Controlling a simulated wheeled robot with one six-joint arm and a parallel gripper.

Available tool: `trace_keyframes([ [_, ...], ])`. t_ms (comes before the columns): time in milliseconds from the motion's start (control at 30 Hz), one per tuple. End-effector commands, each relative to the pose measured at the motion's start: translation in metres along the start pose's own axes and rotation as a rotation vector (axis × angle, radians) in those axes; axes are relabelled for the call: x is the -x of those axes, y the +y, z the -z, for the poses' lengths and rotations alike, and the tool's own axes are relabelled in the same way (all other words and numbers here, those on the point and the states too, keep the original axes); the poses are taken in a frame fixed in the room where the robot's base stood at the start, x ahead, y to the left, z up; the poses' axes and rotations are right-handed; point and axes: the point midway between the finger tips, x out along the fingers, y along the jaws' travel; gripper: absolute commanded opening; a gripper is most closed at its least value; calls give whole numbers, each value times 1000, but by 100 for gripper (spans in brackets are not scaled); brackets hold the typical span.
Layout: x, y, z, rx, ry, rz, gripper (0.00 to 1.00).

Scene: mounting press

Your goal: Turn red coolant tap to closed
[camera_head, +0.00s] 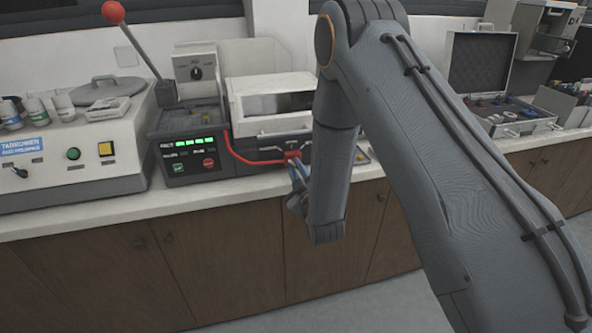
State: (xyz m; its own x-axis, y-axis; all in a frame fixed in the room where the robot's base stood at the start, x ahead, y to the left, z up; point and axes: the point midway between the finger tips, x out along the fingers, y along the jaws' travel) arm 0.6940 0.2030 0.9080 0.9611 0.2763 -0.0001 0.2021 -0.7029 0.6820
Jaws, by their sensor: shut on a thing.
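The red coolant tap (291,154) is at the front of the mounting press (187,150), at the end of a red hose (240,157). My gripper (295,167) is at the tap and shut on it. My arm hangs in front and to the right and hides part of the gripper and of the press front. The tap is small here, and I cannot tell the angle of its handle.
A grey polishing machine (75,140) with a round lid stands at the left. A lever with a red ball (113,12) rises beside the press. An open case (505,115) lies on the counter at the right. Free floor shows below the cabinets.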

Motion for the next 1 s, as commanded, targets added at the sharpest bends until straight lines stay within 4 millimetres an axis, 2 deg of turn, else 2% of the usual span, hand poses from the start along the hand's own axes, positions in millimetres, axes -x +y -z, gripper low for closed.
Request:
trace_keyframes([
  [567, 0, -1, 0, 36, 1, 1, 0],
  [600, 0, -1, 0, 36, 1, 1, 19],
  [667, 0, -1, 0, 36, 1, 1, 29],
  [1000, 2, -1, 0, 36, 0, 1, 31],
])
